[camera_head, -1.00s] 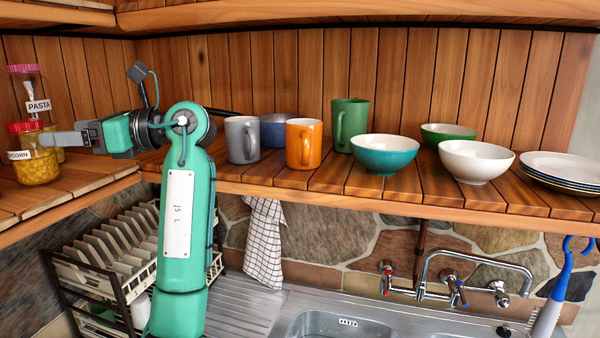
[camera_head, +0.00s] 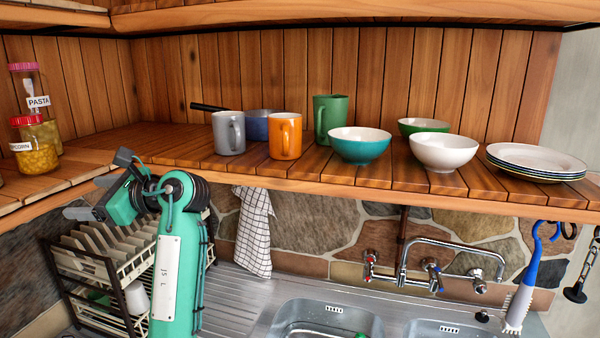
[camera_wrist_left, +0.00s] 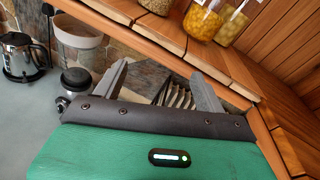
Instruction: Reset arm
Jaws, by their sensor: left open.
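My left gripper (camera_head: 78,212) is at the left, below the edge of the wooden shelf and in front of the dish rack. In the left wrist view its two grey fingers (camera_wrist_left: 158,80) are spread apart with nothing between them. My green left arm hangs in front of the dish rack and drainer. The corn jar (camera_head: 35,148) and the pasta jar (camera_head: 24,80) stand on the left shelf, above and apart from the gripper. My right gripper is not in view.
The wooden shelf (camera_head: 330,187) holds several mugs and bowls, a pan and stacked plates (camera_head: 535,160). Below are the dish rack (camera_head: 75,280), a checked towel (camera_head: 254,232), the tap (camera_head: 430,262) and the sink. A coffee press (camera_wrist_left: 20,55) shows in the left wrist view.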

